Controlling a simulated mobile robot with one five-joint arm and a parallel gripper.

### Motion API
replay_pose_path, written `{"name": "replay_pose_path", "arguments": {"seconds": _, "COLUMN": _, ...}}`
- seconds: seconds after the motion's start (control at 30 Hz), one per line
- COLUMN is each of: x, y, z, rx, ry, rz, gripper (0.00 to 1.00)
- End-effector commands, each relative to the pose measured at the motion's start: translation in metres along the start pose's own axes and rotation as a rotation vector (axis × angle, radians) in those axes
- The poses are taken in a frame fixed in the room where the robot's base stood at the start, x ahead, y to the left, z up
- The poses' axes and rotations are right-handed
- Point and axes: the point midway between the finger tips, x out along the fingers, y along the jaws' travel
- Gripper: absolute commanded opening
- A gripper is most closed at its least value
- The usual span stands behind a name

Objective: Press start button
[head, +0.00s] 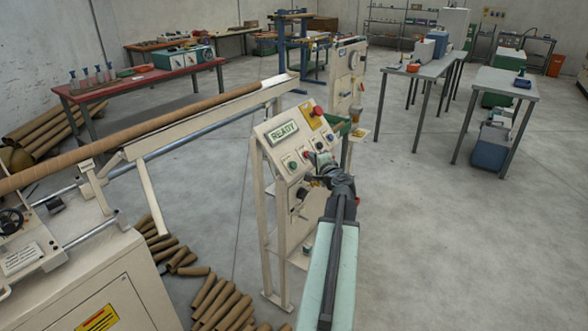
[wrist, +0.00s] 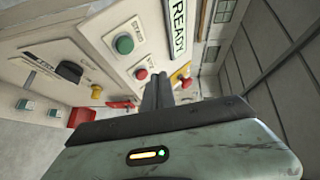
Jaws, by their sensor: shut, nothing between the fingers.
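The control panel (head: 268,141) stands on a pale frame and has a READY display (head: 284,132). A green button (head: 292,165) sits low on its sloped face; in the wrist view, the green button (wrist: 124,45) is left of my fingertips, beside a red button (wrist: 141,74). I cannot read the button labels. My gripper (head: 318,158) is at the panel's lower right part, with its fingers shut and empty. In the wrist view, the fingers (wrist: 157,88) point toward the panel, close to the red button; I cannot tell whether they touch it.
A red mushroom button on a yellow plate (head: 317,112) is at the panel's upper right. A black knob (wrist: 68,70) is at the left of the wrist view. The long winder tube (head: 150,128) runs left of the panel. Cardboard tubes (head: 222,303) lie on the floor. The floor at right is open.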

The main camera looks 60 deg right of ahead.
Motion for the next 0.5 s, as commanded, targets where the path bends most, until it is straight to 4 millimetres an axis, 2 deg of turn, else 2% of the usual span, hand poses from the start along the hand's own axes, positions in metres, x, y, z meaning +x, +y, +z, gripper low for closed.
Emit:
{"name": "replay_pose_path", "arguments": {"seconds": 0.03, "x": 0.007, "y": 0.010, "z": 0.005, "rx": -0.001, "ry": -0.002, "rz": 0.000, "gripper": 0.00}}
{"name": "replay_pose_path", "arguments": {"seconds": 0.2, "x": 0.025, "y": 0.022, "z": 0.018, "rx": -0.002, "ry": -0.002, "rz": 0.000, "gripper": 0.00}}
{"name": "replay_pose_path", "arguments": {"seconds": 0.5, "x": 0.044, "y": 0.033, "z": 0.032, "rx": -0.001, "ry": -0.001, "rz": 0.000, "gripper": 0.00}}
